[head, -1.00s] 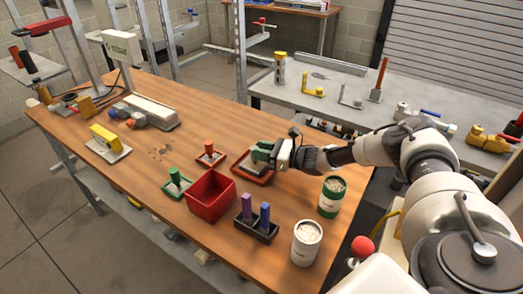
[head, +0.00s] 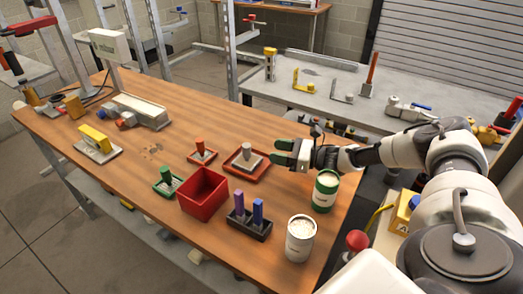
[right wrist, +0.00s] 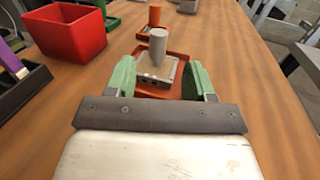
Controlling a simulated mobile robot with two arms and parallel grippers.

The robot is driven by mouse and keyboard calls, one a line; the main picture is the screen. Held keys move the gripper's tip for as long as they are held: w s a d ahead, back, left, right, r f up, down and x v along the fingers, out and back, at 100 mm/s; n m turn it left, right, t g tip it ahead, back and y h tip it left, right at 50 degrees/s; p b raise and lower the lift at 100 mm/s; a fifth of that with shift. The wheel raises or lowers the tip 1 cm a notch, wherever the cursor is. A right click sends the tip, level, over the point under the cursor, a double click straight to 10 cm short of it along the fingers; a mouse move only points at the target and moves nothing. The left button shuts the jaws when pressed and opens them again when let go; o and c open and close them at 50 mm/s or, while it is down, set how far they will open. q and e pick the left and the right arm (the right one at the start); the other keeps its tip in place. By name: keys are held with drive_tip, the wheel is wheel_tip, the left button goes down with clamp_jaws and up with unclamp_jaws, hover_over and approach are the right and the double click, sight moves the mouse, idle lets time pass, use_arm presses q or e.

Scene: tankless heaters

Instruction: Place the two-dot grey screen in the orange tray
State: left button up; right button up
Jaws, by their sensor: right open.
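The grey screen (head: 247,151), a flat block with an upright round grey handle, sits in the orange tray (head: 240,177) on the wooden bench. In the right wrist view the screen (right wrist: 157,72) shows small dots on its near face, and the tray (right wrist: 150,93) shows around its base. My right gripper (head: 279,152) is open and empty, just right of the tray and apart from the handle. In the right wrist view its green fingers (right wrist: 158,78) stand wide on either side of the view to the screen. My left gripper is not in view.
A red bin (head: 203,195), a green tray with a green-handled block (head: 167,178) and an orange-handled block (head: 200,148) stand left of it. A dark holder with purple and blue blocks (head: 249,222) and two cans (head: 325,190), (head: 300,238) are nearer. The bench's left middle is mostly clear.

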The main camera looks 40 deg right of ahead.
drive_tip(key=v, duration=0.3)
drive_tip(key=shift+s+d+f+b, duration=0.1)
drive_tip(key=shift+s+d+b, duration=0.05)
drive_tip(key=shift+s+b, duration=0.15)
drive_tip(key=shift+s+d, duration=0.1)
drive_tip(key=shift+d, duration=0.05)
